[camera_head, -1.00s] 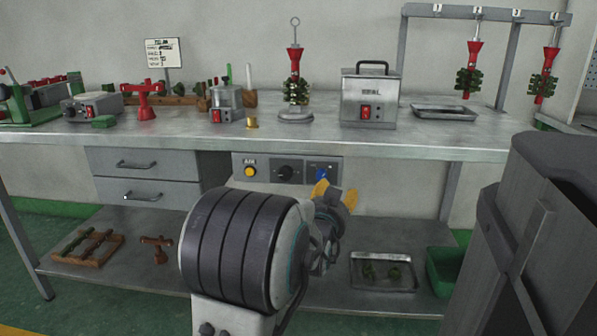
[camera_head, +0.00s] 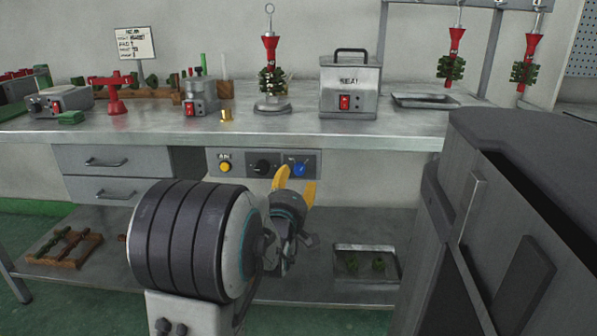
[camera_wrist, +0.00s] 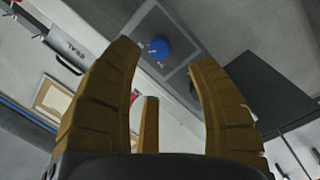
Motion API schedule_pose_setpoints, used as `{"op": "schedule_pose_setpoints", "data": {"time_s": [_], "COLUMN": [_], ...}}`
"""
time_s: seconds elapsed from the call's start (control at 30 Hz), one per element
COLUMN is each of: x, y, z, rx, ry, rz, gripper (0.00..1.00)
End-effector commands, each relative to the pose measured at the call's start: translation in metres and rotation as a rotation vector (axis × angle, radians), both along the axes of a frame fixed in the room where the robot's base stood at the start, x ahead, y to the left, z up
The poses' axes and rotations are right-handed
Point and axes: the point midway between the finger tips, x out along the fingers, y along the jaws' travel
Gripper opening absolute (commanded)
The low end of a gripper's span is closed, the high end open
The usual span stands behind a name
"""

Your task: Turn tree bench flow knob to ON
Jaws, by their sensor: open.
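The control panel (camera_head: 212,163) sits under the front edge of the bench. It carries a yellow button (camera_head: 225,167), a black knob (camera_head: 263,166) and a blue knob (camera_head: 299,168). The blue knob also shows in the wrist view (camera_wrist: 159,48). I cannot read the labels well enough to tell which knob is the flow knob. My gripper (camera_head: 296,180) is open and empty, with yellow fingers pointing up at the panel, just below the blue knob. In the wrist view my gripper (camera_wrist: 166,62) has the blue knob between and beyond its fingertips, apart from them.
On the bench top (camera_head: 330,140) stand a metal box (camera_head: 350,88), a red wax tree on a stand (camera_head: 270,60) and a small brass cup (camera_head: 226,115). Drawers (camera_head: 100,160) lie left of the panel. A tray (camera_head: 365,262) lies on the lower shelf. A large dark cabinet-like body (camera_head: 500,220) fills the right.

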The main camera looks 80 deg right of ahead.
Motion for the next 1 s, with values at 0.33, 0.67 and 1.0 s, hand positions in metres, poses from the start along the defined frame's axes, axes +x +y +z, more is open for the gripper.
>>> {"op": "schedule_pose_setpoints", "data": {"time_s": [0.33, 0.67, 1.0], "x": [-0.001, -0.002, -0.002], "y": [-0.025, -0.060, -0.073], "z": [-0.001, -0.001, 0.000], "rx": [0.001, 0.001, 0.002], "ry": [0.050, 0.048, 0.048], "rz": [-0.001, 0.000, 0.000], "gripper": [0.53, 0.53, 0.53]}}
